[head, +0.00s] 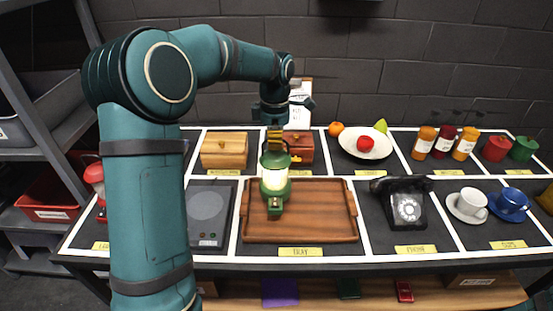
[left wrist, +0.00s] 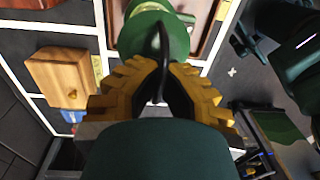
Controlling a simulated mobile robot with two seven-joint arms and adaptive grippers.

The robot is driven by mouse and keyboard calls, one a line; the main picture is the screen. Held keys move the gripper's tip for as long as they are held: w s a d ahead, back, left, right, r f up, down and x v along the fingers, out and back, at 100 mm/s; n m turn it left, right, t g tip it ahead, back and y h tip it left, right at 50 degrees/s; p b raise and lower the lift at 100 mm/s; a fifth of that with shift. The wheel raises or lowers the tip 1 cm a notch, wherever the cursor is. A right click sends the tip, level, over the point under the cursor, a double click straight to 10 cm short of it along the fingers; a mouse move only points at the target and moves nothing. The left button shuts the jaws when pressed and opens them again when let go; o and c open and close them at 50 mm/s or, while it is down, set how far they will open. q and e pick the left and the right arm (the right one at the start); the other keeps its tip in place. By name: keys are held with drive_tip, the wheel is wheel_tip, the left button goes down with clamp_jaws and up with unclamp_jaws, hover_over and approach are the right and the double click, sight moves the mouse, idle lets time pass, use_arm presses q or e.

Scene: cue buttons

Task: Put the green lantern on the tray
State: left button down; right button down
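The green lantern (head: 275,178) has a pale glass middle, a green cap and a green base, and stands upright in the head view. My left gripper (head: 275,136) points down from above it, its yellow fingers closed on the dark handle. In the left wrist view the fingers (left wrist: 160,82) meet around the handle above the lantern's green cap (left wrist: 155,30). The brown wooden tray (head: 325,225) lies below and behind the lantern in the head view; I cannot tell whether the base touches it. My right gripper is not in view.
A dark plate device (head: 208,215) lies left of the tray, and a black phone (head: 405,205) stands right. Behind are a wooden box (head: 223,150), a reddish box (head: 301,147) and a white fruit bowl (head: 365,155). A red lantern (head: 95,176) stands far left. The tray's right half is clear.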

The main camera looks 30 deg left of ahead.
sight(275, 153)
use_arm(q)
wheel_tip(275, 153, down, 4)
drive_tip(key=shift+f+b, duration=0.2)
drive_tip(key=shift+b, duration=0.3)
drive_tip(key=shift+r, duration=0.1)
drive_tip(key=c, duration=1.7)
unclamp_jaws()
drive_tip(key=o, duration=0.6)
drive_tip(key=shift+c, duration=0.2)
wheel_tip(275, 153, up, 12)
drive_tip(key=p, duration=0.3)
drive_tip(key=shift+w+a, duration=0.2)
drive_tip(key=shift+w, duration=0.1)
